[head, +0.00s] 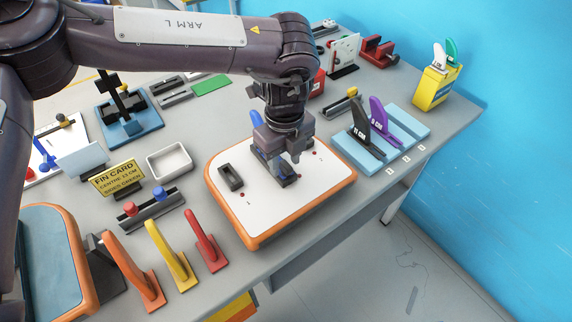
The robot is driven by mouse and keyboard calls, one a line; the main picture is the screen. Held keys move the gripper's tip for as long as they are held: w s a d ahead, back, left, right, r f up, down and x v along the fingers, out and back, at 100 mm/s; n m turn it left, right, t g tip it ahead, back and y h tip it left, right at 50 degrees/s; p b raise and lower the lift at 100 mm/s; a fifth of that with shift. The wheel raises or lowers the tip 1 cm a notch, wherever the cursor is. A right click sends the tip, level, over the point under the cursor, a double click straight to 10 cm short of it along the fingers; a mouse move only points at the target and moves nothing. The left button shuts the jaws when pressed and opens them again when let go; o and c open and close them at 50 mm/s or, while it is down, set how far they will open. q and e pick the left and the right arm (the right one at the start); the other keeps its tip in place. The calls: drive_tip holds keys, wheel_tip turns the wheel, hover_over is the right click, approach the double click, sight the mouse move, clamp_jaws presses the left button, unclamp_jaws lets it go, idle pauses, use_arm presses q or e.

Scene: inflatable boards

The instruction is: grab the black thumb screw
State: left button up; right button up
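My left gripper (284,163) points down over the white board with orange edges (226,204), just above or at a dark fin box (288,180) on it. The gripper body hides much of that spot, and I cannot tell whether its fingers are open, shut or holding something. I cannot make out a black thumb screw for certain. A grey rail (150,214) left of the board carries a red knob (130,209) and a blue knob (159,192). A second dark fin box (230,177) lies on the board's left part. My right gripper is not in view.
Red, yellow and orange fins (205,240) stand in front. A white tray (169,162) and a yellow fin card (118,178) are to the left. A light-blue rack (357,157) holds black and purple fins (380,118) at right. The table edge runs along the front right.

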use_arm(q)
clamp_jaws()
idle(0.3)
drive_tip(key=shift+r, duration=0.15)
